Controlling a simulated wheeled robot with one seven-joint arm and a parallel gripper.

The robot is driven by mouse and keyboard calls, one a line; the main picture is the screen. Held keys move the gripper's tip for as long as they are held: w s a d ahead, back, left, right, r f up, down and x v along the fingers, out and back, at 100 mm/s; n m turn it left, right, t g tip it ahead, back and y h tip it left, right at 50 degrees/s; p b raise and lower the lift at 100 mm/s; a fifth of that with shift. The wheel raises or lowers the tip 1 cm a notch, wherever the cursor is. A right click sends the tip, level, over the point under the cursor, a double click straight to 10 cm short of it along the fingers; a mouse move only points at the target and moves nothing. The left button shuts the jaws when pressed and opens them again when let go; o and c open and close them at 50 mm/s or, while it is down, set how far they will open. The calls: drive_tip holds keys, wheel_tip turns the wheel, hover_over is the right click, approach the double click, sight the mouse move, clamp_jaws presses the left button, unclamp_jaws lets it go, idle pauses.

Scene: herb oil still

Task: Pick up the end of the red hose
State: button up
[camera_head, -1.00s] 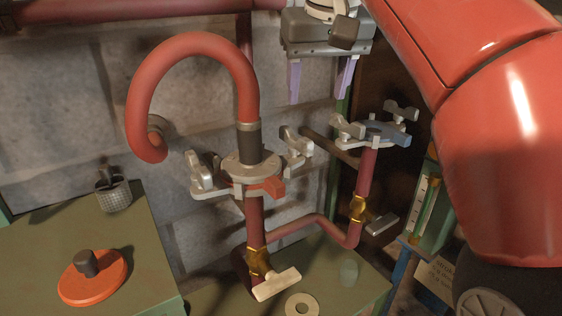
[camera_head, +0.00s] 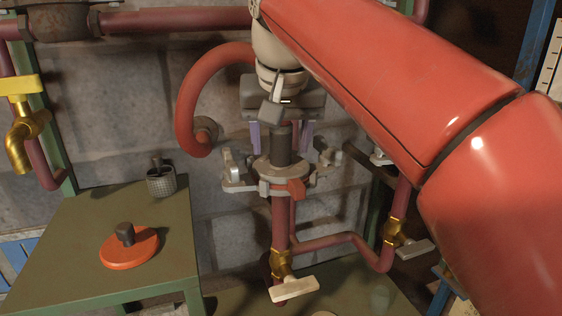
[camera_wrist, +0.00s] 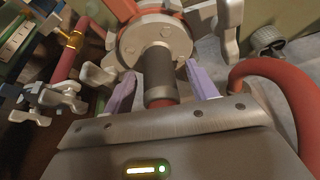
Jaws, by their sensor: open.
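The red hose (camera_head: 187,95) arches up from a wall fitting, passes behind my arm, and ends in a dark collar (camera_head: 282,143) upright above a grey round flange (camera_head: 270,172). In the wrist view the hose (camera_wrist: 285,85) curves at the right, and the dark collar (camera_wrist: 158,72) meets the flange (camera_wrist: 135,42). My gripper (camera_head: 281,150) points down over this end, with its pale purple fingers open. In the wrist view my gripper (camera_wrist: 160,72) has one finger on each side of the collar, with gaps visible. Part of the hose is hidden by my gripper.
Clamps with wing-like handles (camera_head: 232,170) surround the flange, with an orange lever (camera_head: 295,188) at its front. A second pipe (camera_head: 385,250) stands at right.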

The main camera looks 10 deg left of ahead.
drive_tip(key=shift+f, duration=0.15)
clamp_jaws()
drive_tip(key=shift+w+r, duration=0.1)
drive_tip(key=shift+r, duration=0.15)
idle(0.4)
wheel_tip(320, 180, up, 7)
drive_tip(key=shift+r+p, duration=0.2)
drive_tip(key=shift+p, duration=0.7)
drive_tip(key=shift+w+r, duration=0.15)
drive_tip(key=shift+r, duration=0.95)
drive_tip(key=shift+s, duration=0.2)
drive_tip(key=shift+d, duration=0.1)
